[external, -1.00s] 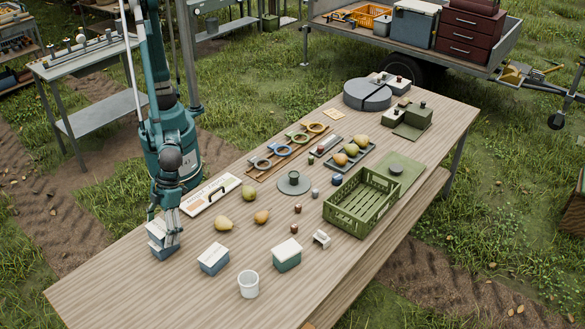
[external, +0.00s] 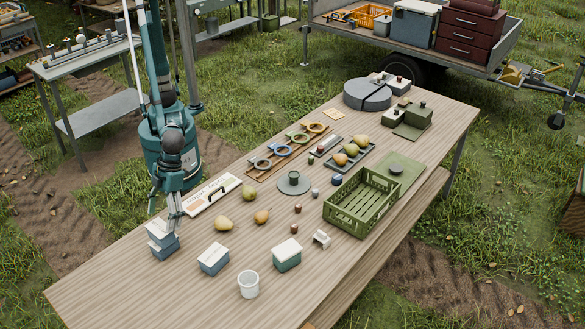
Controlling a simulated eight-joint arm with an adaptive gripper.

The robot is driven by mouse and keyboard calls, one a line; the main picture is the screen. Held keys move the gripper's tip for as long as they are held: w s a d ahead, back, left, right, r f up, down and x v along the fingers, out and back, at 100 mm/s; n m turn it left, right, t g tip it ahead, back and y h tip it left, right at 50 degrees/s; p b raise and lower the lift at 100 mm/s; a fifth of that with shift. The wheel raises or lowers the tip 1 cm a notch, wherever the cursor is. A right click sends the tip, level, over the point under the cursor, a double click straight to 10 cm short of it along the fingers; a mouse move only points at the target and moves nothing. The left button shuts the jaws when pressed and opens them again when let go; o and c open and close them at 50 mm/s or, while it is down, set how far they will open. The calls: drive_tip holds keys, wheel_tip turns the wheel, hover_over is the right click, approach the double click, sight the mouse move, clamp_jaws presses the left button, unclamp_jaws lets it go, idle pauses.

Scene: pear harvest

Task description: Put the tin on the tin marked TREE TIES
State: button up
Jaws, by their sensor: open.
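At the table's left end, a blue tin with a pale lid (external: 159,230) appears to sit on a second blue tin (external: 166,252), roughly lined up. No lettering can be read at this size, so I cannot tell which is marked TREE TIES. My gripper (external: 176,212) is open, with its fingers pointing down just above and behind the right side of the stack. It appears apart from the tins, though the gap is hard to judge. Another blue tin with a pale lid (external: 213,260) and a green tin with a pale lid (external: 287,255) stand apart on the table.
A white cup (external: 248,284) stands near the front edge. A green crate (external: 345,218) stands to the right. The wood around the stack's front is clear.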

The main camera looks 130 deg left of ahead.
drive_tip(key=shift+p+v, duration=0.3)
drive_tip(key=shift+v, duration=2.55)
drive_tip(key=a+r+n+t+y, duration=0.1)
drive_tip(key=a+r+n, duration=0.25)
drive_tip(key=a, duration=0.35)
drive_tip(key=s+a+r+n+t, duration=0.1)
drive_tip(key=a+r+n+t, duration=0.1)
drive_tip(key=a+r, duration=0.4)
drive_tip(key=a+r+n+t+y, duration=0.1)
drive_tip(key=a+r+n, duration=0.2)
drive_tip(key=a, duration=0.5)
drive_tip(key=s+a+r+n+t+y, duration=0.1)
drive_tip(key=s+a+n, duration=0.3)
drive_tip(key=a, duration=0.5)
drive_tip(key=s+a+r+n+t+y, duration=0.1)
drive_tip(key=s+a+r+n+t, duration=0.1)
drive_tip(key=s+a+n, duration=0.3)
drive_tip(key=s+a+r, duration=0.1)
drive_tip(key=a, duration=0.3)
drive_tip(key=shift+y, duration=0.3)
